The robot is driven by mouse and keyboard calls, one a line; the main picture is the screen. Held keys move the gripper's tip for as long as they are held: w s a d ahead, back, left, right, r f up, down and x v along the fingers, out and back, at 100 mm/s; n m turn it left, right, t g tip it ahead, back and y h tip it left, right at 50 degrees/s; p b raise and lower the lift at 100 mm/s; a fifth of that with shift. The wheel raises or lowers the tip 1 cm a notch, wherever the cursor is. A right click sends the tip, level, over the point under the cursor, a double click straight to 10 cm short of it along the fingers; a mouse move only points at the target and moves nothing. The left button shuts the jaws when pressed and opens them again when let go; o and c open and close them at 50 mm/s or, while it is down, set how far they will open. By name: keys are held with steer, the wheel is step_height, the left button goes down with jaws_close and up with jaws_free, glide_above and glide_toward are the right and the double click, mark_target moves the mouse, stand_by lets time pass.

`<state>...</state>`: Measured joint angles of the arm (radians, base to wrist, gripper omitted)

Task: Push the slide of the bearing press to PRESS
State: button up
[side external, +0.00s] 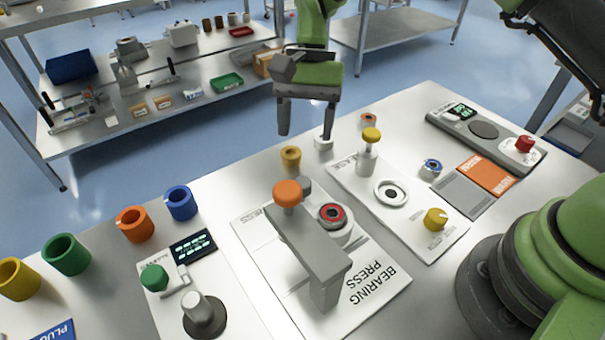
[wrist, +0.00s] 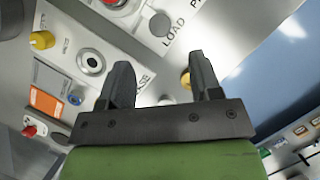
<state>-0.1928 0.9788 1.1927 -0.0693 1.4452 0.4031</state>
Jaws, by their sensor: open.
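The bearing press (side external: 318,262) stands on a white plate on the table, with a grey arm and an orange knob (side external: 287,193) on top. Under the arm is a round seat with a red ring (side external: 332,214), which also shows at the top edge of the wrist view (wrist: 114,2). A grey round knob (wrist: 160,24) sits beside the printed word LOAD, and it shows partly hidden behind the orange knob in the side view (side external: 306,184). My gripper (side external: 305,135) is open and empty, above the table's far edge beyond the press; the wrist view shows its spread fingers (wrist: 159,63).
A neighbouring plate carries a yellow-capped post (side external: 369,150), a white ring (side external: 391,193) and a yellow knob (side external: 435,219). A small yellow cup (side external: 291,158) stands behind the press. Coloured cups, including a blue one (side external: 180,203), stand at left.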

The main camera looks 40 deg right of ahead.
mark_target(302, 182)
steer(key=x, duration=0.9)
